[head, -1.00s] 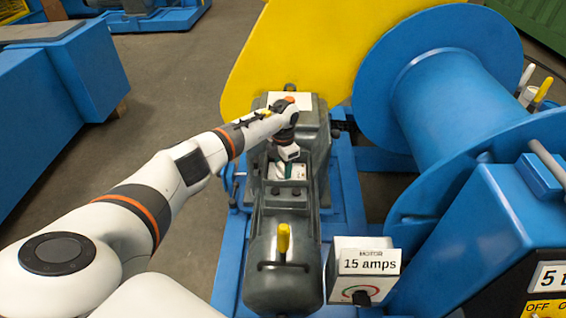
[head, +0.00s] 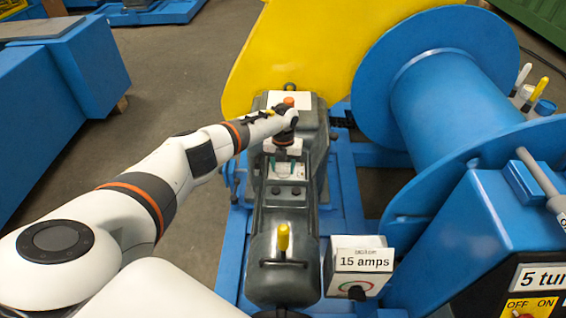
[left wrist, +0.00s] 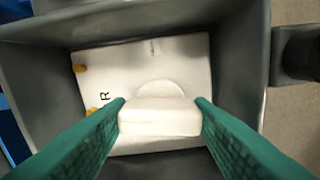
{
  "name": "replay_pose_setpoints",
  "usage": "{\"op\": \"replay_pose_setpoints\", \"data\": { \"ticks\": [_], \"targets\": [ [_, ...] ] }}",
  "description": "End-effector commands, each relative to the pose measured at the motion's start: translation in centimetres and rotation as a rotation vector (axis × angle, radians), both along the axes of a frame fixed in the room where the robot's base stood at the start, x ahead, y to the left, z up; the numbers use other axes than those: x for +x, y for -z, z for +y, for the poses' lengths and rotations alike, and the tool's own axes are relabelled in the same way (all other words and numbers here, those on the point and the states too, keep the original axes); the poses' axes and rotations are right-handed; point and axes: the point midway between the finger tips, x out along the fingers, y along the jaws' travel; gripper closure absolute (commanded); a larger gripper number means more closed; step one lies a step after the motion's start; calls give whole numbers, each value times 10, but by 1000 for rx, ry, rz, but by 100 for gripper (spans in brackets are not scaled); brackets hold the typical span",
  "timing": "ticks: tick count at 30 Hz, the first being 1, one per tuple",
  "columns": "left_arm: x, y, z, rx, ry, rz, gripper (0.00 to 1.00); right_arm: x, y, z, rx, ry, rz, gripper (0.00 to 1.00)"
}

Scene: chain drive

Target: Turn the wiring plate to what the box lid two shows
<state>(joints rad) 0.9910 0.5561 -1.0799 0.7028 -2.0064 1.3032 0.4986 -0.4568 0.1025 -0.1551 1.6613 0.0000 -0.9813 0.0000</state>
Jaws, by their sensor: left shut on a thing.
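The wiring plate (left wrist: 137,65) is a white plate inside a grey open-topped box (left wrist: 243,75). It bears a raised white grip with a rounded back, a letter "R", and two yellow-orange bits at its left edge. My left gripper (left wrist: 160,117) is shut on that grip, one green finger pad on each side. In the head view my left gripper (head: 284,168) reaches down into the box on the dark grey machine (head: 285,215), and its fingers cover most of the plate. I cannot read any marking on a box lid. My right gripper is not in view.
A yellow lever (head: 283,237) stands on the motor in front of the box. A meter box (head: 358,262) labelled "15 amps" is at its right. A large blue drum (head: 455,100) stands to the right, a yellow guard (head: 290,45) behind. Open floor lies at the left.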

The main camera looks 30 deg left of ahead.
Motion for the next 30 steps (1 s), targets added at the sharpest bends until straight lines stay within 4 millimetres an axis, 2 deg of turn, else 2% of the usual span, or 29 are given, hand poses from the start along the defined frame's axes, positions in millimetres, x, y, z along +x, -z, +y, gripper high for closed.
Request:
{"op": "replay_pose_setpoints", "data": {
  "ticks": [6,12,26,27,30],
  "targets": [
    [1,-2,0,0,-99,-3,76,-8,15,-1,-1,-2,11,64],
    [1,-2,1,1,-142,-4,76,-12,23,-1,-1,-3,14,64],
    [1,-2,1,1,-155,-4,76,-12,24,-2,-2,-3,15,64],
    [1,-2,1,1,-155,-4,48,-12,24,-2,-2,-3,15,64],
    [1,-1,1,0,-154,-3,31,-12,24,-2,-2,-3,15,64]
  ]
}}
